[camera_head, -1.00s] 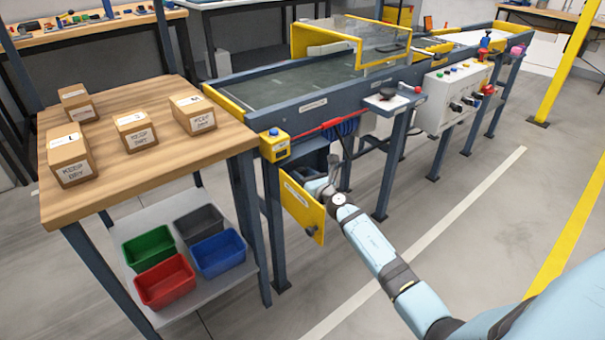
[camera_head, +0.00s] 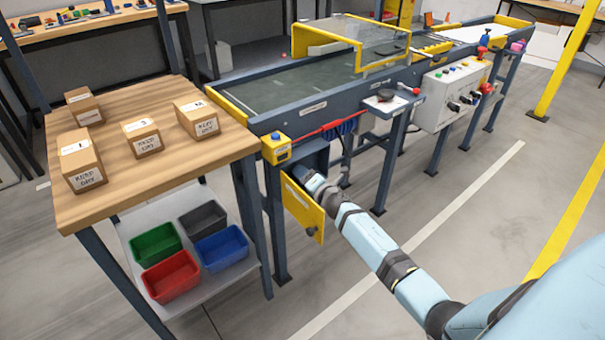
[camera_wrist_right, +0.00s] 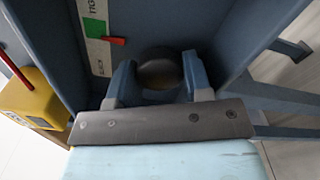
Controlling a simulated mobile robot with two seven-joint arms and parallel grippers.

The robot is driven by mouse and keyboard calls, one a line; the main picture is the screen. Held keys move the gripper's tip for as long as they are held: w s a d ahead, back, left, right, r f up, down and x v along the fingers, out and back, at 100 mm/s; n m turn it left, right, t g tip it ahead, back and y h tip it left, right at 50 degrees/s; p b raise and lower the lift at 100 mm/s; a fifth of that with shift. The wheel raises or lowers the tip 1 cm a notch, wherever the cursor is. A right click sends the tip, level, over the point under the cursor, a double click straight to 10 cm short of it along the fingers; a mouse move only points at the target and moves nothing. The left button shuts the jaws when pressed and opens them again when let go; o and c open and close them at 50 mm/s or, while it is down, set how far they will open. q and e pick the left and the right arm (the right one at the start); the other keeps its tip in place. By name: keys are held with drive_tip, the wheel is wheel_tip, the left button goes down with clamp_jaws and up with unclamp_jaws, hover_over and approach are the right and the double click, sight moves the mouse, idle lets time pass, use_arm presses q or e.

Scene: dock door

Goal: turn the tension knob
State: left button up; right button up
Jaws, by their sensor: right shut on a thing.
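The tension knob (camera_wrist_right: 160,70) is a dark round knob inside the blue-grey housing, seen in the right wrist view. My right gripper (camera_wrist_right: 158,78) has a finger on each side of it and is shut on it. In the head view my right arm reaches behind the open yellow door (camera_head: 303,208), and the gripper (camera_head: 309,178) is mostly hidden at the housing opening. A label strip (camera_wrist_right: 95,35) with a green patch and a red pointer (camera_wrist_right: 113,40) sits on the housing wall beside the knob. My left gripper is not in view.
The yellow door stands open close to my right forearm. A yellow box with a blue button (camera_head: 276,148) is above the opening. A wooden table (camera_head: 120,190) with several cartons stands left, with coloured bins (camera_head: 171,277) below. The floor to the right is clear.

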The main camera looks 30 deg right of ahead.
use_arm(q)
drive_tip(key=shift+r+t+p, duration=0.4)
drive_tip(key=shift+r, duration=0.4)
use_arm(e)
drive_tip(key=shift+m, duration=1.1)
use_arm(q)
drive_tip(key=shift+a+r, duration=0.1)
use_arm(e)
drive_tip(key=shift+d, duration=0.1)
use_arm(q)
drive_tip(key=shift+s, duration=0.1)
use_arm(e)
drive_tip(key=o, duration=0.9)
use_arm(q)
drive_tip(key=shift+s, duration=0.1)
use_arm(e)
drive_tip(key=shift+s+f, duration=0.15)
drive_tip(key=shift+s, duration=0.05)
